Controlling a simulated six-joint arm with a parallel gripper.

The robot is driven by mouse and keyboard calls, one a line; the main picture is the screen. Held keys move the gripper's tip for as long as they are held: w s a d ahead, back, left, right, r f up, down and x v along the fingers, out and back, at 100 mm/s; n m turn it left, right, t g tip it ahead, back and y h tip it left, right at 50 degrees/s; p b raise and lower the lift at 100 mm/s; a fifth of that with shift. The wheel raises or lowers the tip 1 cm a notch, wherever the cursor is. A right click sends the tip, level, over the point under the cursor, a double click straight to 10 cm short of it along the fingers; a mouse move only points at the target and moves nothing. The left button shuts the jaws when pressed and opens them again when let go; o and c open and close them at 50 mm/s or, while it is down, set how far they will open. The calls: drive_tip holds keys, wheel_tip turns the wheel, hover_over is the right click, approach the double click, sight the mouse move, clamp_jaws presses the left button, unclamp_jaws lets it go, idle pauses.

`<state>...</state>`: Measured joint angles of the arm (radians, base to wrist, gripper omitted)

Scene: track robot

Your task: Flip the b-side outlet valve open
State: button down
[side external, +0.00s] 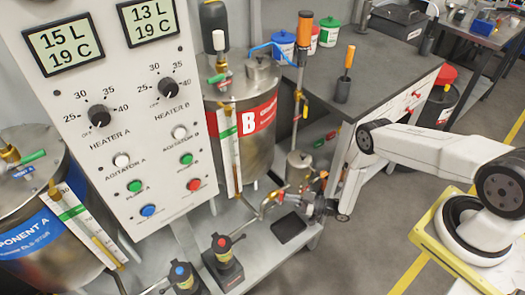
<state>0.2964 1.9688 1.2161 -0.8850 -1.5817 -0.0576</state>
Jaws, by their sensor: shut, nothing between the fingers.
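Tank B (251,142) is a steel drum with a red band marked B, behind the control panel. Below it, pipework at the front of the bench carries a small red-handled valve (279,195), which looks like the B-side outlet valve. Its exact handle angle is too small to tell. My gripper (317,209) is dark and small, low at the bench's right edge, to the right of the valve. It appears apart from the red handle and empty. Its fingertips are hard to make out among the fittings.
The control panel (128,178) with knobs and buttons fills the left. Tank A (30,215) stands at far left. Two small pumps (222,262) sit at the bench front. A steel pot (299,168) and orange-handled fittings crowd the gripper. A dark table (385,75) stands behind.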

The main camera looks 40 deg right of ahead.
drive_tip(key=shift+a+r+n+g+h, duration=0.15)
drive_tip(key=shift+n+g+h, duration=0.25)
drive_tip(key=shift+n, duration=0.4)
drive_tip(key=a+n+g+h, duration=0.1)
drive_tip(key=n+h, duration=0.1)
drive_tip(key=a+f+n+g+h, duration=0.1)
drive_tip(key=a+n+h, duration=0.1)
drive_tip(key=n+h, duration=0.1)
drive_tip(key=a+f+n+h, duration=0.1)
drive_tip(key=a+n+h, duration=0.1)
drive_tip(key=n, duration=0.1)
drive_tip(key=shift+a+g+h, duration=0.15)
drive_tip(key=shift+g+h, duration=0.15)
drive_tip(key=shift+g, duration=0.1)
idle(0.5)
drive_tip(key=shift+d, duration=0.25)
drive_tip(key=shift+d+f, duration=0.3)
drive_tip(key=shift+d, duration=0.2)
drive_tip(key=shift+s+r, duration=0.1)
idle(0.4)
